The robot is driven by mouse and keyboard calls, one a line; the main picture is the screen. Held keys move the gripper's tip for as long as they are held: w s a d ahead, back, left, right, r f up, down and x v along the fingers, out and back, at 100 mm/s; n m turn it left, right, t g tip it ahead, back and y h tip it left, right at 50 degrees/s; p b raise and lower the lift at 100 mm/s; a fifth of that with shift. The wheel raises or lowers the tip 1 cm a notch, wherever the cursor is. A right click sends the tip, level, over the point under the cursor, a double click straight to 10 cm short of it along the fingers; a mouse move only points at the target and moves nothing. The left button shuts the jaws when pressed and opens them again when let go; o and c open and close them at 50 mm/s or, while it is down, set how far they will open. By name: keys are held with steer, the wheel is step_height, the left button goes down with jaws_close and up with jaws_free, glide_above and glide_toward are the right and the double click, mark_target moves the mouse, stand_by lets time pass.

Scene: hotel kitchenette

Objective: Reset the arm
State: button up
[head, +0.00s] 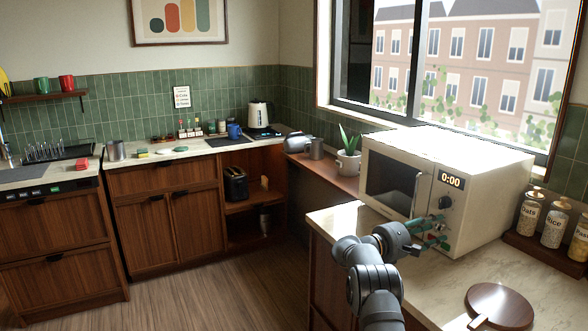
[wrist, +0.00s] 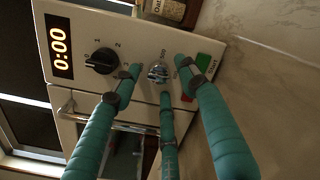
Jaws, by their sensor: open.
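My gripper (head: 432,234) is at the front of the cream microwave (head: 487,170), low on its control panel. In the wrist view my three teal fingers (wrist: 161,78) are spread open with nothing held between them. Their tips are around the lower knob (wrist: 158,72); I cannot tell if they touch it. The upper black knob (wrist: 101,61) is beside one finger. The display (wrist: 59,47) reads 0:00. A green button (wrist: 203,62) and a partly covered red button (wrist: 187,97) are beside another finger. The microwave door (head: 394,187) looks shut.
Labelled jars (head: 553,224) stand right of the microwave. A round wooden board (head: 500,306) lies on the near counter (head: 437,289). A potted plant (head: 347,161) and a metal kettle-like item (head: 297,143) are behind. The wooden floor (head: 215,285) at left is clear.

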steer(key=v, duration=1.1)
steer(key=shift+a, duration=0.15)
steer(key=shift+d, duration=0.3)
steer(key=x, duration=1.1)
steer(key=shift+w+f+m+b, duration=0.15)
steer(key=shift+f+m+b, duration=0.05)
steer(key=shift+m+b, duration=0.35)
steer(key=m+b, duration=0.1)
steer(key=m, duration=0.2)
steer(key=shift+r, duration=0.1)
steer(key=m+b, duration=0.2)
steer(key=m, duration=0.1)
steer(key=shift+y+b, duration=0.3)
steer(key=shift+y, duration=0.1)
steer(key=m+b, duration=0.4)
steer(key=m, duration=0.1)
steer(key=shift+m+t, duration=0.3)
steer(key=shift+m, duration=0.05)
steer(key=m+b, duration=0.3)
steer(key=m, duration=0.2)
steer(key=shift+s+r+y+b, duration=0.15)
steer(key=shift+s+y+b, duration=0.05)
steer(key=shift+y+b, duration=0.15)
steer(key=m, duration=0.2)
steer(key=m+t+b, duration=0.1)
steer(key=m, duration=0.1)
steer(key=shift+r, duration=0.25)
